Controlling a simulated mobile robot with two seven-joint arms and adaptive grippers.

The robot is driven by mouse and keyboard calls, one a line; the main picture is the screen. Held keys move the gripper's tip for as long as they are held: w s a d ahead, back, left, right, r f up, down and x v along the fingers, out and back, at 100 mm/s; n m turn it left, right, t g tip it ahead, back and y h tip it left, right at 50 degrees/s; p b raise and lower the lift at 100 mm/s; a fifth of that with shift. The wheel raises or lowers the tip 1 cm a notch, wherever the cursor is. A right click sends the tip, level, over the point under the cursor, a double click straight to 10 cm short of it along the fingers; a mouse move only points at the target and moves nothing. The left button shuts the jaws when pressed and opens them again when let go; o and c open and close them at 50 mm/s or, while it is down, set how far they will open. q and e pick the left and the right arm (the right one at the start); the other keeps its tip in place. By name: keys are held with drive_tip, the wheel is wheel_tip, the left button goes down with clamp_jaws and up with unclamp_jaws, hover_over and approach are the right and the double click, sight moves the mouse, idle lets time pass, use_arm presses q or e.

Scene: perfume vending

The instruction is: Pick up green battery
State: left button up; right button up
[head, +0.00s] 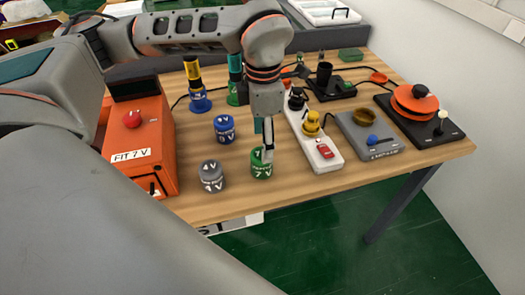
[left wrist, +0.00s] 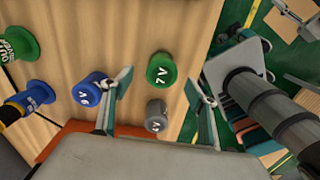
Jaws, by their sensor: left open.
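The green battery (head: 262,167), a short cylinder marked 7 V, stands upright on the wooden table near its front edge. It also shows in the left wrist view (left wrist: 160,71), in line with the gap between the fingers. My left gripper (head: 266,140) points down over it, with a finger overlapping the battery's top in the head view. In the left wrist view the fingers are spread apart with nothing held. I cannot tell whether the fingertips reach down around the battery.
A grey battery (head: 211,176) and a blue battery (head: 224,128) stand left of the green one. An orange box (head: 140,150) marked FIT 7 V is at the left. A white power strip (head: 322,157) and a grey switch unit (head: 370,138) stand to the right.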

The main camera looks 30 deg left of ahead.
use_arm(q)
drive_tip(key=shift+s+d+f, duration=0.1)
drive_tip(key=shift+s+f, duration=0.05)
drive_tip(key=shift+f, duration=0.45)
drive_tip(key=shift+s+f, duration=0.1)
drive_tip(key=shift+f, duration=0.45)
drive_tip(key=shift+s+f, duration=0.1)
drive_tip(key=shift+f, duration=2.55)
drive_tip(key=c, duration=1.5)
